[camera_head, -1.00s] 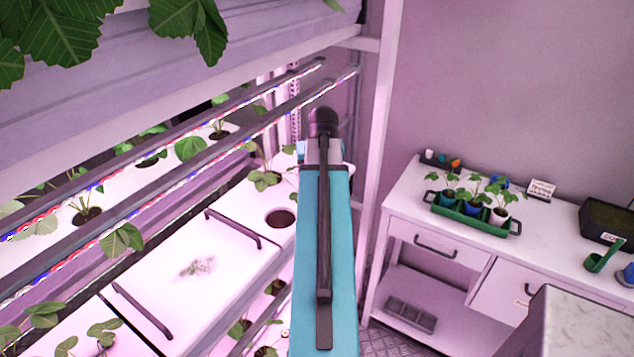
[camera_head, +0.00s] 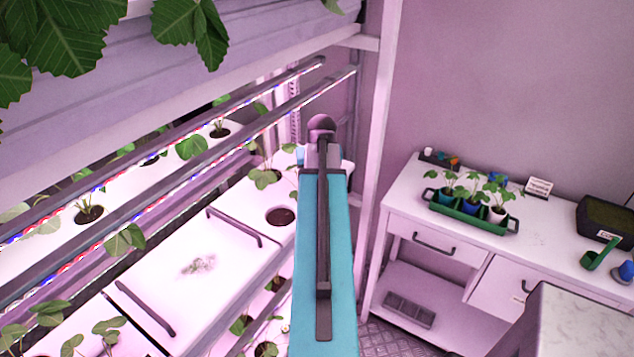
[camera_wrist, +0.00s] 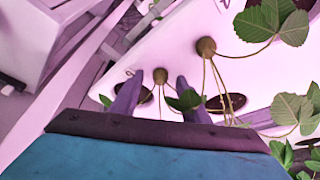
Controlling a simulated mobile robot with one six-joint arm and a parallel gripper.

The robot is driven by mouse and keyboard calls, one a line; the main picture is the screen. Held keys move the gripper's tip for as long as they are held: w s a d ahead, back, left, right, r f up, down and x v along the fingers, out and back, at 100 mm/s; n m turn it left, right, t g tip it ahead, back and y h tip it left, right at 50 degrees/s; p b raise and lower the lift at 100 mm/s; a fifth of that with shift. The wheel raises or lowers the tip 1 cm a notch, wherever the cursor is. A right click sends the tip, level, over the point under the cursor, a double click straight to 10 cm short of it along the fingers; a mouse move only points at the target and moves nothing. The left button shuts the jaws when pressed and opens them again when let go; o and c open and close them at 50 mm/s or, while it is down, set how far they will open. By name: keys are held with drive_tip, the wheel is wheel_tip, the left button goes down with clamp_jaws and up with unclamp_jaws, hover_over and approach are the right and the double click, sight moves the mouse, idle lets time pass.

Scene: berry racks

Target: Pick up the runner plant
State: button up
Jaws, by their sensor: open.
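In the wrist view my gripper (camera_wrist: 158,88) is open, with its two purple-grey fingers apart. A small plant with a round brown base (camera_wrist: 160,76) and thin stems shows in line with the gap between them. I cannot tell whether it lies between the fingers or beyond them. A second plant with a round brown base (camera_wrist: 206,46) and three-part green leaves is just to the right. I cannot tell which is the runner plant. In the head view my teal arm reaches to the rack's far end and hides the fingers. A leafy plant (camera_head: 265,178) stands left of the arm's end.
The white rack panel (camera_head: 190,262) has dark handles and a round dark hole (camera_head: 281,217). Light bars (camera_head: 270,112) run above it, and a white post (camera_head: 382,130) stands right of my arm. A bench (camera_head: 405,200) at right holds a green tray (camera_head: 470,213) with potted plants.

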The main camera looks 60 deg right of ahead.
drive_tip(key=shift+c, duration=0.3)
drive_tip(key=c, duration=0.9)
drive_tip(key=shift+r, duration=0.25)
drive_tip(key=shift+r+b, duration=1.05)
drive_tip(key=shift+r, duration=0.45)
drive_tip(key=s+a+r+b, duration=0.1)
drive_tip(key=s+a+b, duration=0.9)
drive_tip(key=b, duration=0.5)
drive_tip(key=shift+a+r, duration=0.25)
drive_tip(key=shift+a, duration=0.95)
drive_tip(key=shift+s, duration=0.1)
